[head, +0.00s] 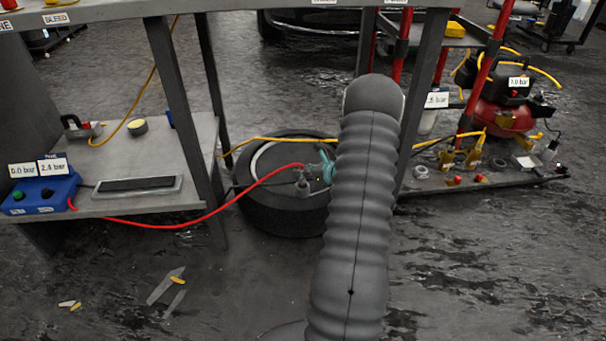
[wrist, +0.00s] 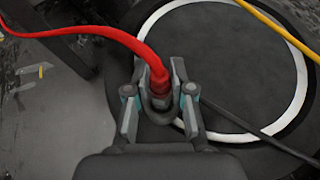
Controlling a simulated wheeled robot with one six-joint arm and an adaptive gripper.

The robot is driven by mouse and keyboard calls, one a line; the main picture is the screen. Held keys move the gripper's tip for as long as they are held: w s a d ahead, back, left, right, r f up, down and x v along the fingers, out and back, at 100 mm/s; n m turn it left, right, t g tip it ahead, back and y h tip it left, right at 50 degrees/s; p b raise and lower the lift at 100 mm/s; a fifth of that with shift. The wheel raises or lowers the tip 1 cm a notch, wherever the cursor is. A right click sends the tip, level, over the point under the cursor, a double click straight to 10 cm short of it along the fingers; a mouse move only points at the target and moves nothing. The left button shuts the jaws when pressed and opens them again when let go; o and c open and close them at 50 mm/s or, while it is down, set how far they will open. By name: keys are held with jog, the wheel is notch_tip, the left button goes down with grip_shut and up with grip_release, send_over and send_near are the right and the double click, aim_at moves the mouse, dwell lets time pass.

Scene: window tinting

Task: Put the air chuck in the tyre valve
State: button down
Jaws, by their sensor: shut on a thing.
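The air chuck (wrist: 158,82) is a red and dark metal fitting on the end of a red hose (head: 240,203). My gripper (wrist: 157,97) is shut on it, with one finger on each side. In the head view my gripper (head: 324,168) shows teal parts beside my grey arm. The black tyre (head: 262,212) lies flat on the floor under the bench, with a white ring on its upper face.
A blue box (head: 40,195) with signs reading 0.0 bar and 2.4 bar feeds the red hose from the bench shelf (head: 185,150). Bench legs (head: 213,90) stand close to the tyre. A yellow hose (head: 270,139) crosses it. A red compressor (head: 500,115) stands at right.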

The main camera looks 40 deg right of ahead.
jog(key=shift+f, duration=0.4)
jog(key=shift+f, duration=0.15)
jog(key=c, duration=1)
grip_release()
